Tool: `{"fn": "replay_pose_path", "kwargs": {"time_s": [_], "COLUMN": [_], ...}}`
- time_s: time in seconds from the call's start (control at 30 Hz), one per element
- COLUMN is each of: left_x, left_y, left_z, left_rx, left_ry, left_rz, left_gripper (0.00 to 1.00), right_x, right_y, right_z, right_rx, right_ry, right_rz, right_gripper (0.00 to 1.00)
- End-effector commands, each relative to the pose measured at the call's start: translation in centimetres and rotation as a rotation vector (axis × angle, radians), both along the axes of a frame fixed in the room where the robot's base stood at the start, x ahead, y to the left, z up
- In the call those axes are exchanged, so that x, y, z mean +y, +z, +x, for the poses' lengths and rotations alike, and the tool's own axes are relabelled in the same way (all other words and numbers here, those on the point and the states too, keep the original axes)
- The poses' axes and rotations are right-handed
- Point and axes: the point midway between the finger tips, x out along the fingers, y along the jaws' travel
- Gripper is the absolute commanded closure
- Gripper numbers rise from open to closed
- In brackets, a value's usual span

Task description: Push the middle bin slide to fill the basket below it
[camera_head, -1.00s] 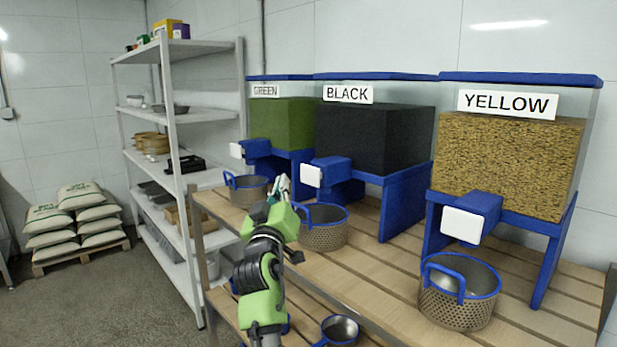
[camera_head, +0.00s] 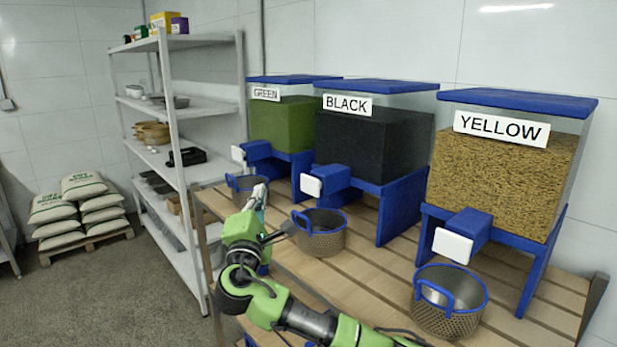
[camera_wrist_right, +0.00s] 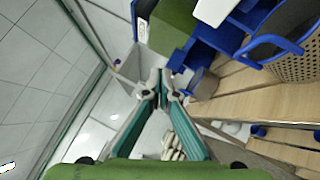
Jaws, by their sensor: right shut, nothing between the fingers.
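The middle bin (camera_head: 365,142) is labelled BLACK and holds black material. Its blue slide (camera_head: 330,180) sticks out at the front with a white end plate (camera_head: 311,187). The metal basket (camera_head: 320,238) with blue rim and handle stands below it on the wooden table; no black material shows in it. My right gripper (camera_head: 258,193) is shut and empty, in front of the green bin's basket, left of the middle slide and apart from it. The right wrist view shows its closed fingertips (camera_wrist_right: 160,84), with a basket (camera_wrist_right: 297,62) at the right. My left gripper is not in view.
The green bin (camera_head: 283,122) and its basket (camera_head: 240,188) are at the left. The yellow bin (camera_head: 500,180) and its basket (camera_head: 450,300) are at the right. A metal shelf (camera_head: 185,130) stands left of the wooden table (camera_head: 375,265). Stacked sacks (camera_head: 80,205) lie on a pallet.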

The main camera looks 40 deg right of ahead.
Motion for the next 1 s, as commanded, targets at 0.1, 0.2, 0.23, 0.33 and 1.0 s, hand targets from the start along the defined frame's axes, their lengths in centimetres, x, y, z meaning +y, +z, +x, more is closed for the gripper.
{"fn": "replay_pose_path", "kwargs": {"time_s": [0.1,0.2,0.23,0.33,1.0], "left_x": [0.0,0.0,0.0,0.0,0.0], "left_y": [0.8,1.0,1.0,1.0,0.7], "left_z": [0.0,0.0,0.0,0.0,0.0], "left_rx": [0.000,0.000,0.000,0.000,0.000], "left_ry": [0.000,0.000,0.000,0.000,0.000], "left_rz": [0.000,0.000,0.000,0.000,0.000], "left_gripper": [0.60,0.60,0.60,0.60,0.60], "right_x": [-1.1,-1.7,-1.7,-1.8,-5.8], "right_y": [-1.0,-1.7,-1.8,-2.0,-1.9], "right_z": [-0.7,-1.0,-1.1,-1.2,-0.9], "right_rx": [0.083,0.119,0.125,0.134,0.131], "right_ry": [-0.054,-0.079,-0.083,-0.089,-0.090], "right_rz": [-0.088,-0.122,-0.128,-0.135,-0.135], "right_gripper": [1.00,1.00,1.00,1.00,1.00]}}
